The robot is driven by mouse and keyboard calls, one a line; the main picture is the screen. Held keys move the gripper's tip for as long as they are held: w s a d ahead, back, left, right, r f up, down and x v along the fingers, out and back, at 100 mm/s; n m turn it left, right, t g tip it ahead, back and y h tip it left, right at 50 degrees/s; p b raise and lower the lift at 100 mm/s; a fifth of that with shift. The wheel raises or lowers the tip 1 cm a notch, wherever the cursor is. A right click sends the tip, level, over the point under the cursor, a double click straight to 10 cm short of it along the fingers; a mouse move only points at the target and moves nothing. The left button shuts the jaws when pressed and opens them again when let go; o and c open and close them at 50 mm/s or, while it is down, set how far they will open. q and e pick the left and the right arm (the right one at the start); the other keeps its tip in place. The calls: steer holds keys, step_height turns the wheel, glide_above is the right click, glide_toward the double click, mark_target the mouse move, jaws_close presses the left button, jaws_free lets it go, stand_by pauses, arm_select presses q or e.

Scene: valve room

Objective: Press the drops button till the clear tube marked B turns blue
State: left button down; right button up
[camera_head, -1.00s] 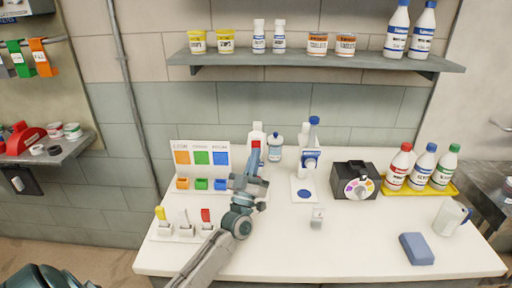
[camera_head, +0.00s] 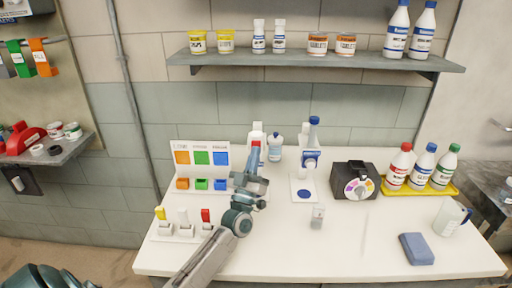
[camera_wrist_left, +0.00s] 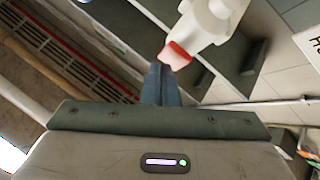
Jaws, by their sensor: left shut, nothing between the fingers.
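A white dispenser (camera_head: 257,130) stands at the back of the counter, with a red part (camera_head: 255,145) low on its front. In the left wrist view a white body (camera_wrist_left: 212,20) with a red tip (camera_wrist_left: 176,55) shows close up. My left gripper (camera_head: 252,160) is shut and empty, its fingertips right by the red part. In the left wrist view the fingers (camera_wrist_left: 162,70) end beside the red tip; I cannot tell whether they touch. A small clear upright piece (camera_head: 318,216) stands at the front middle; no letter B is legible. My right gripper is not in view.
A blue-capped dispenser (camera_head: 311,158), a dark dial box (camera_head: 356,181) and a yellow tray (camera_head: 452,187) of bottles stand right. The front middle is mostly clear.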

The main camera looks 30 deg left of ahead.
arm_select(q)
steer(key=shift+w+a, duration=0.3)
steer(key=shift+w, duration=0.15)
stand_by(0.8)
stand_by(0.3)
steer(key=shift+s+d+p, duration=0.35)
steer(key=shift+s+d, duration=0.15)
steer(key=shift+s, duration=0.3)
steer(key=s+d, duration=0.1)
steer(key=s+p, duration=0.1)
steer(key=s, duration=0.1)
steer(key=s+d, duration=0.1)
steer(key=shift+s+d+p, duration=0.15)
steer(key=shift+d+p, duration=0.2)
steer(key=shift+p, duration=0.05)
steer(key=shift+f, duration=0.1)
stand_by(0.6)
